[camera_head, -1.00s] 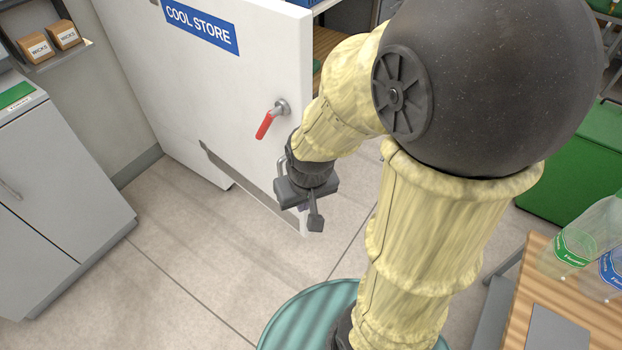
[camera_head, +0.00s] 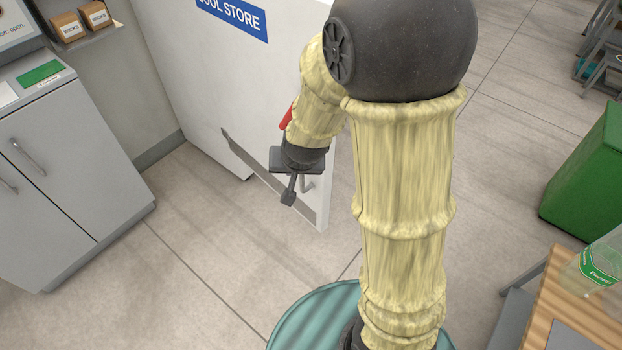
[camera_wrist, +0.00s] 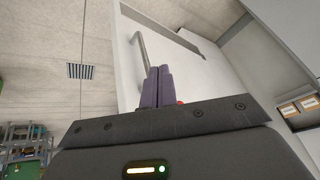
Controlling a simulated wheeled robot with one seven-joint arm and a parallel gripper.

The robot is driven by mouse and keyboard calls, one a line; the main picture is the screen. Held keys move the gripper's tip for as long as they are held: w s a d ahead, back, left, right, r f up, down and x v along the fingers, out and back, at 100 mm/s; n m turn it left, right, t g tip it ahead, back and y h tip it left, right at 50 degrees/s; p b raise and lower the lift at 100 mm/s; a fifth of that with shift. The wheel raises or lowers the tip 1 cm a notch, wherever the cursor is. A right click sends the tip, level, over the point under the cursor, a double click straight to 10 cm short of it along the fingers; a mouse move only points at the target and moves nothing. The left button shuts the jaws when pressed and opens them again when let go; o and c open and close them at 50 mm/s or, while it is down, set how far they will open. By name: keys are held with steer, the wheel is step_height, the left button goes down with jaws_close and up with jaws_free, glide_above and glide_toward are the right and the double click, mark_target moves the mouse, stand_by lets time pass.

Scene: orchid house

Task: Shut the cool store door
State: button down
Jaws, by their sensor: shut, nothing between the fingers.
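The white cool store door (camera_head: 215,90) stands open at an angle, with a blue sign (camera_head: 232,16) and a dark strip along its lower part. Its free edge is on the right, beside my arm. Its red lever handle (camera_head: 287,118) is mostly hidden behind my arm. My gripper (camera_head: 288,198) is shut and empty, pointing down in front of the door's lower right part; I cannot tell whether it touches. In the wrist view the closed fingers (camera_wrist: 159,72) overlap the white door (camera_wrist: 195,65), near a grey bar handle (camera_wrist: 143,52) and a bit of red.
A green bin (camera_head: 590,170) and a wooden table (camera_head: 575,310) with a bottle (camera_head: 598,265) are on the right. The floor (camera_head: 200,225) between cabinets and door is clear.

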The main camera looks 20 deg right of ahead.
steer(key=w+a+f+m+t+h+b, duration=0.35)
steer(key=w+f+m+h, duration=0.2)
steer(key=w+f, duration=0.55)
steer(key=s+a+f+m+h+b, duration=0.1)
steer(key=s+f+m+h, duration=0.3)
steer(key=s+h, duration=0.4)
steer(key=f+h+b, duration=0.1)
steer(key=h, duration=0.2)
steer(key=shift+a+f, duration=0.35)
steer(key=shift+w+g, duration=0.1)
steer(key=shift+g, duration=0.15)
steer(key=b+x, duration=0.1)
steer(key=x, duration=1.3)
steer(key=shift+d+f, duration=0.1)
steer(key=shift+d, duration=0.05)
